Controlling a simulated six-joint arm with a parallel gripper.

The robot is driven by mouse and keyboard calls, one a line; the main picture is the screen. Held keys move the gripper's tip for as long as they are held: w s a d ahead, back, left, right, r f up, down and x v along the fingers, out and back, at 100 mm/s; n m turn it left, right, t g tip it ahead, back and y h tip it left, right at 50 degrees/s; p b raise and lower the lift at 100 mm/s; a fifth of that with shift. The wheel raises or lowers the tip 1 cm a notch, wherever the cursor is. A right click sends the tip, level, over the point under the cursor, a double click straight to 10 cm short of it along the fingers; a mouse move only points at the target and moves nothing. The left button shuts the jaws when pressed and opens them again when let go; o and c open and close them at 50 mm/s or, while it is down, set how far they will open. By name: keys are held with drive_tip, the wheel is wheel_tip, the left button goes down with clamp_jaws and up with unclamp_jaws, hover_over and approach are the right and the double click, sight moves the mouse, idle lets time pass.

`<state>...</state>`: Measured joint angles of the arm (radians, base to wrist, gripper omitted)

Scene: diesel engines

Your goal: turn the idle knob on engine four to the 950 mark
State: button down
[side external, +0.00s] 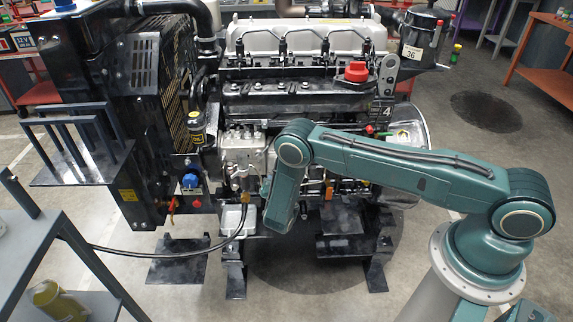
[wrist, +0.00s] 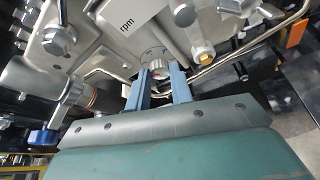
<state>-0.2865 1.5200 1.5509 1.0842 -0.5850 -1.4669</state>
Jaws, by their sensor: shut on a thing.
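The engine (side external: 300,92) carries a small plate marked 4 (side external: 388,110) at its right. In the wrist view a round grey ribbed knob (wrist: 153,58) sits on a pale housing lettered "rpm" (wrist: 126,26). My gripper (wrist: 158,74) has its two blue fingers on either side of this knob, shut on it. The scale marks around the knob are too small to read, so its setting cannot be told. In the side view my arm's wrist is in front of the pump area (side external: 243,150), and the fingers and knob are hidden there.
A metal pipe (wrist: 250,50) and a brass-coloured fitting (wrist: 203,52) lie close to the right of the fingers. A blue-capped part (side external: 190,181) and a black hose (side external: 165,252) are left of my wrist. A grey shelf (side external: 30,240) stands at front left.

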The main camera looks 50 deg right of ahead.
drive_tip(key=shift+s+d+f+m+t+y, duration=0.1)
drive_tip(key=shift+m+t+y, duration=0.15)
drive_tip(key=shift+m+t, duration=0.75)
drive_tip(key=shift+s+d+f+m+t+y, duration=0.1)
drive_tip(key=shift+f+m+t+y, duration=0.2)
drive_tip(key=shift+m, duration=1.3)
drive_tip(key=shift+r+m+t+y, duration=0.15)
drive_tip(key=shift+m+t, duration=0.55)
drive_tip(key=shift+m, duration=0.6)
drive_tip(key=shift+f, duration=0.1)
drive_tip(key=c, duration=1.2)
unclamp_jaws()
drive_tip(key=shift+c, duration=0.2)
drive_tip(key=shift+n, duration=0.4)
